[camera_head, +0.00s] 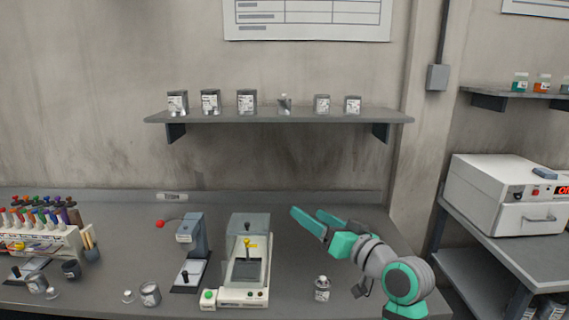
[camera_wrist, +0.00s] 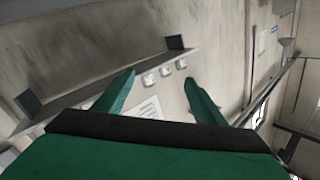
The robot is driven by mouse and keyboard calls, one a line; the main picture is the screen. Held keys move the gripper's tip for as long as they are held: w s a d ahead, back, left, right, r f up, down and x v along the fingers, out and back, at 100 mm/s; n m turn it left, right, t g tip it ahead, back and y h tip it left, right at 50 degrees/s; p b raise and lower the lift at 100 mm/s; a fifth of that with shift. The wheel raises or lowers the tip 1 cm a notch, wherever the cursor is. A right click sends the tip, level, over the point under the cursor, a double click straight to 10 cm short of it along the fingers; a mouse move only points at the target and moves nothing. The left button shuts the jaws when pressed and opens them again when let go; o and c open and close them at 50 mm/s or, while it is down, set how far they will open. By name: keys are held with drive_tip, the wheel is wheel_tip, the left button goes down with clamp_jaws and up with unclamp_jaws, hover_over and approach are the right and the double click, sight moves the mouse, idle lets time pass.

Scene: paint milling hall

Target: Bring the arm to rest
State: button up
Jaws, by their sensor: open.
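My gripper (camera_head: 312,219) is at the right part of the bench, raised above the bench top and pointing up and to the left. Its two green fingers are apart and nothing is between them. In the wrist view the gripper (camera_wrist: 160,92) also shows open, with the wall and the shelf's underside beyond it. My arm reaches in from the lower right of the head view.
The grey bench (camera_head: 120,225) carries a machine with a clear cover (camera_head: 247,240), a small lever press (camera_head: 190,250), a lidded jar (camera_head: 322,289), an open can (camera_head: 150,294) and a rack of coloured tools (camera_head: 40,240). A wall shelf (camera_head: 280,116) holds several cans. A white oven (camera_head: 505,195) stands right.

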drive_tip(key=s+a+f+m+t+h, duration=0.1)
drive_tip(key=s+f+m+h, duration=0.15)
drive_tip(key=f, duration=0.85)
drive_tip(key=s+a+f+m+t+h, duration=0.1)
drive_tip(key=a+f+m+h, duration=0.15)
drive_tip(key=f, duration=0.85)
drive_tip(key=s+a+f+m+h, duration=0.2)
drive_tip(key=s+f+m+h, duration=0.15)
drive_tip(key=s+f, duration=0.95)
drive_tip(key=s+f+h, duration=0.2)
drive_tip(key=s+f, duration=0.4)
drive_tip(key=s, duration=0.4)
drive_tip(key=s+a+r+n, duration=0.1)
drive_tip(key=s+n, duration=0.2)
drive_tip(key=s, duration=0.9)
drive_tip(key=s+r+n+g, duration=0.1)
drive_tip(key=s+n, duration=0.2)
drive_tip(key=s, duration=0.9)
drive_tip(key=shift+s+a+r, duration=0.25)
drive_tip(key=shift+a+r, duration=0.1)
